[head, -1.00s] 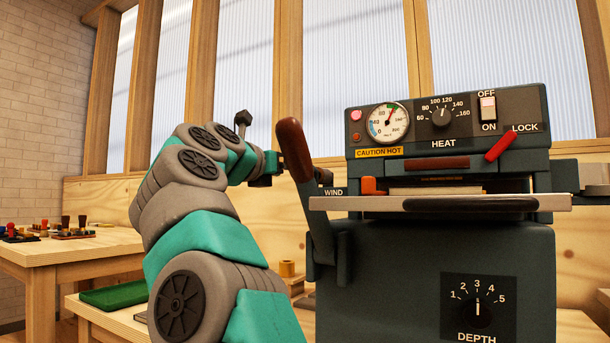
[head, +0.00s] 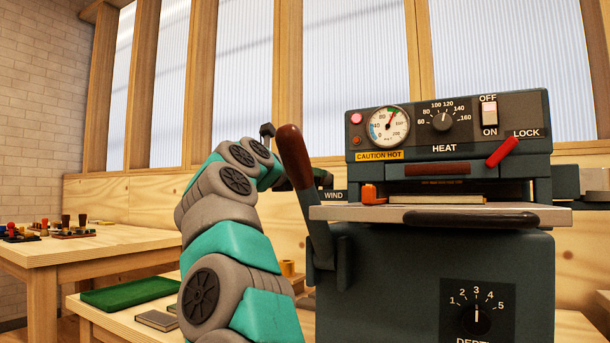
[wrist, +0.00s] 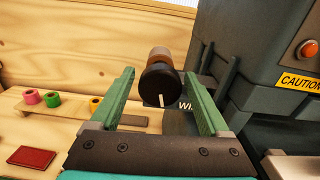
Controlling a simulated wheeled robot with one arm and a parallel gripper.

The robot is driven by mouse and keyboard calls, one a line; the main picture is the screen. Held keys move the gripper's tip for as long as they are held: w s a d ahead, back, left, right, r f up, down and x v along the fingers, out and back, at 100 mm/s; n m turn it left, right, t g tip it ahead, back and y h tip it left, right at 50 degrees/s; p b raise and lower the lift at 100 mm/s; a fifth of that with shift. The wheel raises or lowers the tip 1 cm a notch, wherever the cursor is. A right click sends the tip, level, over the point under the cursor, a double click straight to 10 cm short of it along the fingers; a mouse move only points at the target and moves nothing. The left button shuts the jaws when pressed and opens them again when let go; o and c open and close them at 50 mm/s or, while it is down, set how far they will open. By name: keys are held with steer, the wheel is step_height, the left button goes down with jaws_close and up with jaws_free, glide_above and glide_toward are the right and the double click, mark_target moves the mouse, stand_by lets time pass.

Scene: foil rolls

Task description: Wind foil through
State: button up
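A dark machine (head: 400,270) stands at the right of the head view, with a gauge (head: 387,126), a HEAT dial (head: 443,119) and a red LOCK lever (head: 502,151). A brown-handled lever (head: 294,155) rises at its left side by the WIND label (head: 333,195). In the wrist view, my gripper (wrist: 169,72) is open. A dark round knob with a white mark (wrist: 160,88) appears between its fingers, beside lettering starting "WI". I cannot tell whether the fingers touch it. In the head view my gripper (head: 284,184) is mostly hidden behind the lever handle.
A light plate (head: 350,213) projects from the machine's front, with a thin block (head: 450,199) on it. A low bench holds a green tray (head: 130,294) and a grey block (head: 157,320). Colored rolls (wrist: 50,98) lie on a shelf. A side table (head: 80,250) stands at left.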

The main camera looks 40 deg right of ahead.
steer(key=c, duration=1.1)
steer(key=shift+c, duration=0.2)
steer(key=shift+m, duration=0.3)
steer(key=m, duration=0.3)
steer(key=shift+r+m, duration=0.1)
steer(key=shift+m, duration=0.3)
steer(key=m+p, duration=0.1)
steer(key=m, duration=0.4)
steer(key=shift+s+p, duration=0.2)
steer(key=shift+p, duration=0.15)
steer(key=m, duration=0.4)
steer(key=m+p, duration=0.1)
steer(key=shift+d+f+m, duration=0.1)
steer(key=shift+f+m, duration=0.15)
steer(key=shift+m, duration=0.15)
steer(key=m, duration=0.4)
steer(key=shift+f+p, duration=0.1)
steer(key=shift+p, duration=0.2)
steer(key=shift+m, duration=0.4)
